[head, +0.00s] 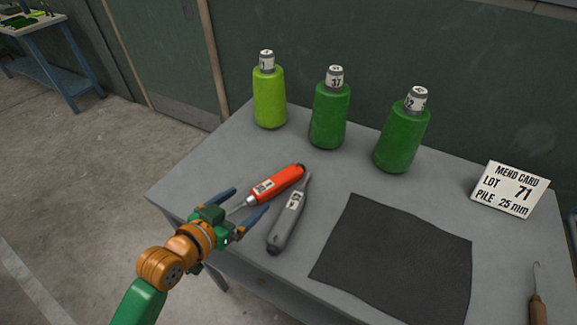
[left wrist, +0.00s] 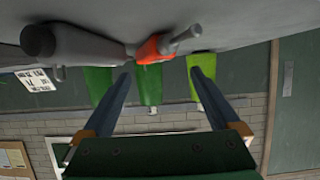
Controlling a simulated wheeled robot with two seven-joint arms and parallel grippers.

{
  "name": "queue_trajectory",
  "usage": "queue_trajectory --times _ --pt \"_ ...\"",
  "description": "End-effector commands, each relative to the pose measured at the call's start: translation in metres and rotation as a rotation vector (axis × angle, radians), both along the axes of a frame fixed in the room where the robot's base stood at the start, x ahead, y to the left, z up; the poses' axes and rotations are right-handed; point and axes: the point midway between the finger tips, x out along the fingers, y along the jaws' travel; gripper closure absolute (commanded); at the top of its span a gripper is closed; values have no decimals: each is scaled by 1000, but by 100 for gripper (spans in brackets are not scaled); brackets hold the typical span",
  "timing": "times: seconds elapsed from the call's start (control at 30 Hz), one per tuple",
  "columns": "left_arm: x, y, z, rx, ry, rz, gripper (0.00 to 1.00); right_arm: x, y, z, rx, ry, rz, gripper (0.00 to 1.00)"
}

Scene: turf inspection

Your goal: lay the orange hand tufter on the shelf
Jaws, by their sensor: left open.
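The orange hand tufter (head: 281,182) lies on the grey table (head: 215,160), with a white label and a thin metal tip toward my left gripper. A grey hand tufter (head: 287,226) lies beside it. My left gripper (head: 250,200) is open and empty at the table's near left edge, its fingers pointing toward the orange tufter's tip end. In the left wrist view the orange tufter (left wrist: 154,48) shows beyond the fingers, partly hidden behind the grey tufter (left wrist: 85,45). A blue lower shelf (head: 45,75) shows under a bench at the far left. My right gripper is not in view.
Three green cones stand at the table's back: light green (head: 269,98), mid green (head: 330,116) and dark green (head: 401,138). A black mat (head: 398,255) lies to the right, near a mend card (head: 508,190) and a wooden-handled hook (head: 538,310). Floor is clear at left.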

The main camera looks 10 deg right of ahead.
Motion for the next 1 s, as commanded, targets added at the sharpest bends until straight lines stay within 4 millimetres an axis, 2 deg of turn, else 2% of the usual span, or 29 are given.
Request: queue_trajectory --times 0.23,0.37,0.5,0.73,1.0 --pt "18 -15 -8 -1 1 2 4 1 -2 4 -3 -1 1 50" --pt "35 -32 -17 -2 3 2 4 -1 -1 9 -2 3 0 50" --pt "49 -41 -26 0 0 2 4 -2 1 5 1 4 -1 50" --pt "50 -42 -27 1 0 2 4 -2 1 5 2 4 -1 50" --pt "50 -42 -27 1 2 2 77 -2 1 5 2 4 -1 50"
